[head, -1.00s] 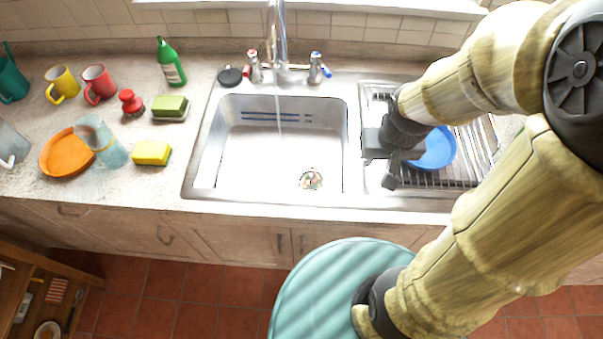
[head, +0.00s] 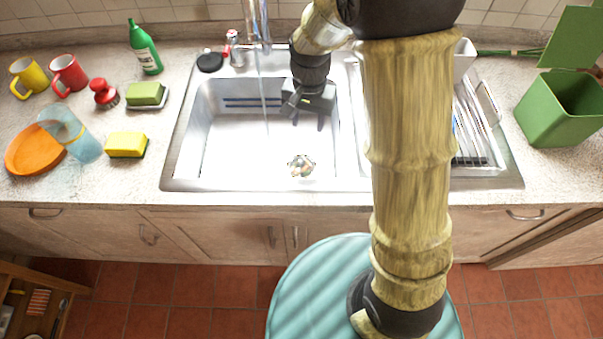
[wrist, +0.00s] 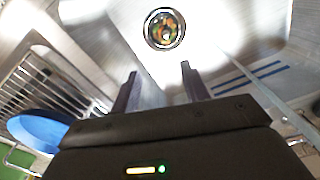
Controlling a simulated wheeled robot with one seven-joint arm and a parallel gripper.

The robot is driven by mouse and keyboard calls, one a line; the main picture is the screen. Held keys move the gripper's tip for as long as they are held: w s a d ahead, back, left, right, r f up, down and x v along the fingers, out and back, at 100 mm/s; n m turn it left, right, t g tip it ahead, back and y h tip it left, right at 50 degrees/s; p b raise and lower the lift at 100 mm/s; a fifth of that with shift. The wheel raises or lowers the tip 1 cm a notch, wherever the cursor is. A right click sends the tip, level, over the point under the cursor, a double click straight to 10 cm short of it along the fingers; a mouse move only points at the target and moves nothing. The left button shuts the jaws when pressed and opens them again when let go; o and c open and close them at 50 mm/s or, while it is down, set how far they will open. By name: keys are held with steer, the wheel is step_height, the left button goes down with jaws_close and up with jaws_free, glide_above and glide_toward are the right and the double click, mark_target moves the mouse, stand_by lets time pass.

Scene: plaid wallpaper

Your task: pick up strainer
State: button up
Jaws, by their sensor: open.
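The strainer (head: 301,166) is a small round piece with a metal rim and mottled contents, in the floor of the sink basin, toward its front. It also shows in the wrist view (wrist: 165,30), near the top, beyond my fingertips. My gripper (head: 295,103) is over the right back part of the basin, behind the strainer and apart from it. In the wrist view my gripper (wrist: 158,82) has its two fingers spread with nothing between them.
The metal sink (head: 180,150) has a running tap (head: 256,30) close to my gripper's left. A drying rack (head: 470,140) lies to the right, partly hidden by my arm. A blue plate (wrist: 38,130) sits in it. A green bin (head: 560,115) stands far right. Sponges and mugs crowd the left counter.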

steer(key=shift+w+a+f, duration=0.3)
steer(key=shift+a+f, duration=0.1)
steer(key=shift+a, duration=0.25)
glide_above(302, 160)
step_height(302, 160, down, 12)
steer(key=shift+d+f, duration=0.1)
steer(key=shift+f, duration=0.05)
steer(key=shift+f, duration=2.6)
